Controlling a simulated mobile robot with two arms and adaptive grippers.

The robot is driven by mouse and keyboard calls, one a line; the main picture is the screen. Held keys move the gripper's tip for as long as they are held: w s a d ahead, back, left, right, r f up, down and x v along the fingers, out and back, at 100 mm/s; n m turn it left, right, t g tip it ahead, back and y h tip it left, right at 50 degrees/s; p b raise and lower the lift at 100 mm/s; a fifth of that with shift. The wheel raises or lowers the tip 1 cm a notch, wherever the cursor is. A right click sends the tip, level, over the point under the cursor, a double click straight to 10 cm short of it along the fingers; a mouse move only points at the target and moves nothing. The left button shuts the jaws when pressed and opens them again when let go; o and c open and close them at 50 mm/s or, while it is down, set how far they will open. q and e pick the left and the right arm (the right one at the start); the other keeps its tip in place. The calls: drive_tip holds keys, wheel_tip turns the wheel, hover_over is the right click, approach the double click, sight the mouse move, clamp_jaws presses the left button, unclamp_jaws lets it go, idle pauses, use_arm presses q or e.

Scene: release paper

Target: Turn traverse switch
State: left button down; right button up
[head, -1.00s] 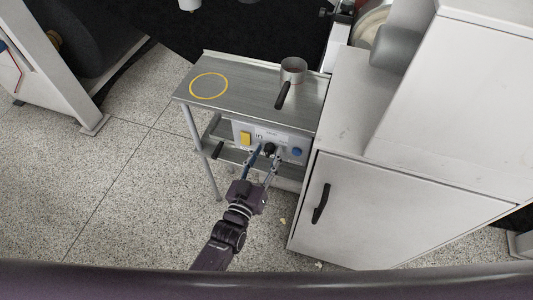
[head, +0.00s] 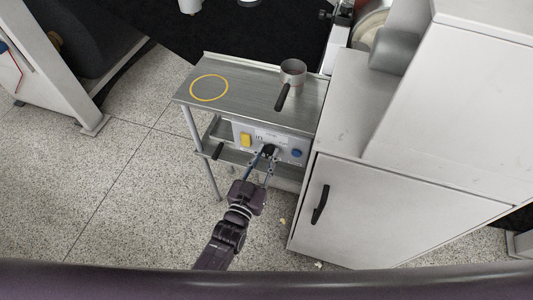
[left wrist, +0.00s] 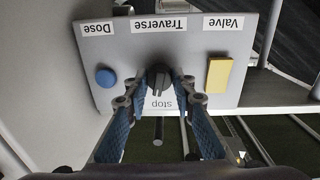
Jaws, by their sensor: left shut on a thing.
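The traverse switch is a black rotary knob (left wrist: 159,82) in the middle of a grey control panel (left wrist: 205,48). In the left wrist view the panel appears upside down, with the label "Traverse" beyond the knob and "stop" on the near side. My left gripper (left wrist: 160,95) has its two fingers on either side of the knob, closed on it. In the head view my left gripper (head: 268,158) reaches the panel front, and its fingers partly hide the knob (head: 269,150). My right gripper is not in view.
A blue round button (left wrist: 106,77) labelled "Dose" and a yellow block switch (left wrist: 218,75) labelled "Valve" flank the knob. Above the panel is a metal table (head: 240,92) with a metal cup (head: 292,72). A white cabinet (head: 380,205) stands close on the right.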

use_arm(q)
drive_tip(key=m+p, duration=0.1)
drive_tip(key=m, duration=0.2)
drive_tip(key=shift+m, duration=2.1)
drive_tip(key=c, duration=1.6)
unclamp_jaws()
drive_tip(key=v, duration=1.2)
drive_tip(key=shift+s+d+r, duration=0.1)
drive_tip(key=shift+d+r, duration=0.05)
